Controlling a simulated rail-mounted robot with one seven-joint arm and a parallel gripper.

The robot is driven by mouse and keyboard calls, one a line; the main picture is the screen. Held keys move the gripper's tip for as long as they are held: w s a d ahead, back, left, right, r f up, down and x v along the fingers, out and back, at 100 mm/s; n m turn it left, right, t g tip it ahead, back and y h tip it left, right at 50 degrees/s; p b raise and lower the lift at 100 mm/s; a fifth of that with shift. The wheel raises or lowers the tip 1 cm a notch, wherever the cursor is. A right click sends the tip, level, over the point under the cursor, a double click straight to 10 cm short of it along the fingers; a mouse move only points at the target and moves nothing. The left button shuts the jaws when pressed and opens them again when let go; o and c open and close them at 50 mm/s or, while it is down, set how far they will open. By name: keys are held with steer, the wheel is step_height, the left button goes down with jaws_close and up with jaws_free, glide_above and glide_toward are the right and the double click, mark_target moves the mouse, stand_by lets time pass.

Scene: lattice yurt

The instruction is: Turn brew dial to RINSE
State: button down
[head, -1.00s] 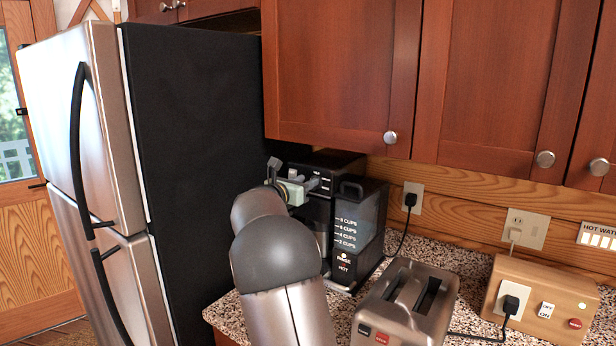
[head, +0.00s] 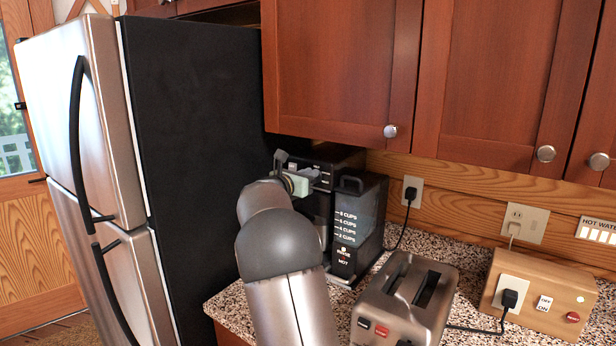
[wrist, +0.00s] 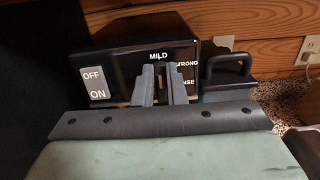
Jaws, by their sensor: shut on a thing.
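The black coffee maker (head: 352,225) stands on the counter beside the fridge, with a carafe-like dark tank marked in cups. In the wrist view its front panel (wrist: 130,62) shows a white OFF/ON switch (wrist: 96,83) at left and the labels MILD at top, STRONG and a partly covered RINSE at right. My gripper (wrist: 160,82) is at the panel, below MILD and left of the other labels, its fingers closed on the brew dial. The dial itself is hidden by the fingers, so its pointer cannot be read. In the head view my gripper (head: 312,174) reaches the upper front of the machine.
A toaster (head: 405,300) stands in front of the coffee maker. A wooden outlet box (head: 545,295) with a switch is at right. The fridge (head: 200,150) is close at left, and wall cabinets (head: 340,80) hang above. A black cord runs from the machine to the wall outlet (head: 411,190).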

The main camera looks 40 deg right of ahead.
mark_target(319, 181)
steer(key=m+b, duration=0.4)
steer(key=b, duration=0.1)
steer(key=s+f+m+b, duration=0.1)
steer(key=m+b, duration=0.3)
steer(key=b, duration=0.1)
steer(key=m+b, duration=0.4)
steer(key=b, duration=0.1)
steer(key=shift+s+d+f+b, duration=0.2)
steer(key=shift+f+b, duration=0.1)
steer(key=shift+b, duration=0.1)
steer(key=m+b, duration=0.1)
steer(key=m, duration=0.1)
steer(key=m+b, duration=0.1)
steer(key=b, duration=0.1)
steer(key=m+b, duration=0.1)
steer(key=m, duration=0.1)
steer(key=shift+s+f+m+b, duration=0.1)
steer(key=shift+f+m+b, duration=0.2)
steer(key=shift+f+b, duration=0.05)
steer(key=m+b, duration=0.2)
steer(key=m, duration=0.2)
steer(key=shift+f, duration=0.15)
steer(key=shift+m+b, duration=0.6)
steer(key=shift+m, duration=0.3)
